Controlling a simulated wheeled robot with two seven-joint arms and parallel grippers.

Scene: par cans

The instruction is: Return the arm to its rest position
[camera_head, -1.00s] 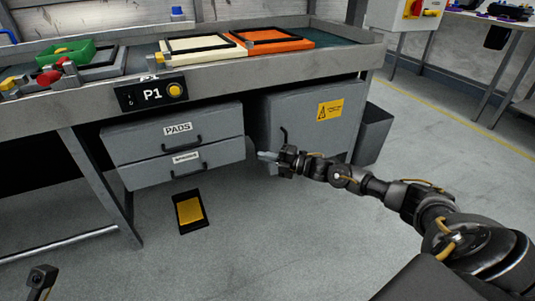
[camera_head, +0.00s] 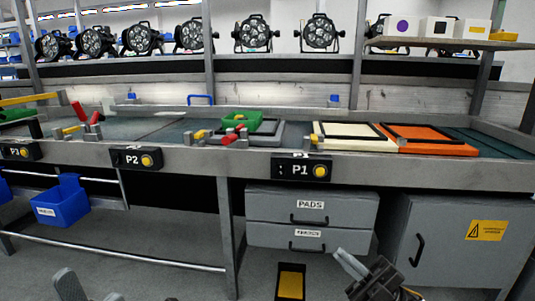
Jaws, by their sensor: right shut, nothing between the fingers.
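My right gripper (camera_head: 352,265) shows at the bottom of the view, right of centre. Its fingers are shut and empty, and they point up and left in front of the lower drawer of the grey cabinet (camera_head: 345,209). The wrist behind it runs out of the bottom edge, and the rest of that arm is out of view. A grey part of my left gripper (camera_head: 70,285) shows at the bottom left corner. Too little of it is visible to tell whether it is open or shut.
The workbench (camera_head: 250,160) spans the view, with a green tray (camera_head: 241,122), a cream frame (camera_head: 350,137) and an orange frame (camera_head: 430,140) on it. A grey cupboard (camera_head: 460,245) stands at the right below. A black-and-yellow pad (camera_head: 290,283) lies on the floor.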

